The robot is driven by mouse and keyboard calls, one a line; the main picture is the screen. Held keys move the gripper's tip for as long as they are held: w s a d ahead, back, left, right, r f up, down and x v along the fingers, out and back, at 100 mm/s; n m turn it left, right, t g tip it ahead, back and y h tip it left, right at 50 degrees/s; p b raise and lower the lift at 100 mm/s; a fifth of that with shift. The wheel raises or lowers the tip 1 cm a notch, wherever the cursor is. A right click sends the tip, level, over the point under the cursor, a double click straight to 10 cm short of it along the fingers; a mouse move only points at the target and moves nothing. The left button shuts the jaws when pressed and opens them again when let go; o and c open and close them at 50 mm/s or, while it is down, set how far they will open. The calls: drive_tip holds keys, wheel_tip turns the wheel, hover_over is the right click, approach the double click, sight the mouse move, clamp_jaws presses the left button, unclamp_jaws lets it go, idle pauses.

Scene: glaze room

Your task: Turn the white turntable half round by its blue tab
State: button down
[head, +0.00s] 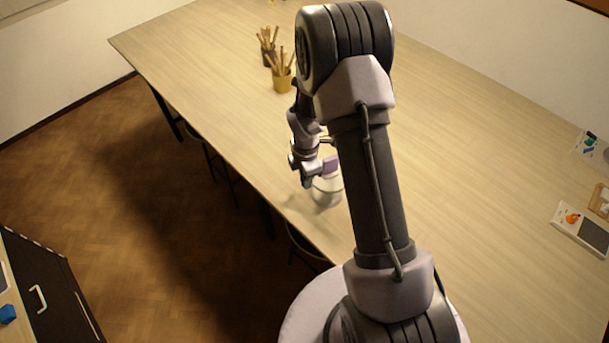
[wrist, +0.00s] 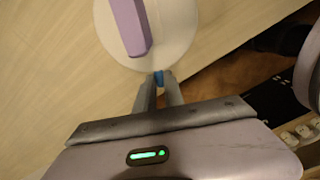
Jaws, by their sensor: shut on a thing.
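The white turntable (wrist: 172,52) fills the top of the wrist view, and it also shows in the head view (head: 327,198), standing near the table's left edge, partly behind my arm. A purple block (wrist: 129,25) rests on it; it also shows in the head view (head: 331,166). The blue tab (wrist: 158,77) sticks out from the turntable's rim on the side towards my gripper (wrist: 160,80). My gripper is shut on the tab, with one finger on each side. In the head view the tab cannot be made out.
A yellow pot (head: 282,82) and a dark pot (head: 268,57), both holding sticks, stand farther back on the table (head: 460,130). Stools stand under the left edge. A dark cabinet (head: 45,285) is at lower left.

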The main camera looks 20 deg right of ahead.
drive_tip(key=s+d+n+p, duration=0.6)
drive_tip(key=n+p, duration=1)
drive_tip(key=p, duration=0.4)
drive_tip(key=shift+s+d+r, duration=0.15)
drive_tip(key=shift+s+d, duration=0.2)
drive_tip(key=shift+s, duration=0.55)
drive_tip(key=shift+d+n+p, duration=0.15)
drive_tip(key=shift+n+p, duration=0.25)
drive_tip(key=shift+p, duration=0.1)
idle(0.3)
drive_tip(key=c, duration=1.4)
unclamp_jaws()
drive_tip(key=shift+c, duration=0.2)
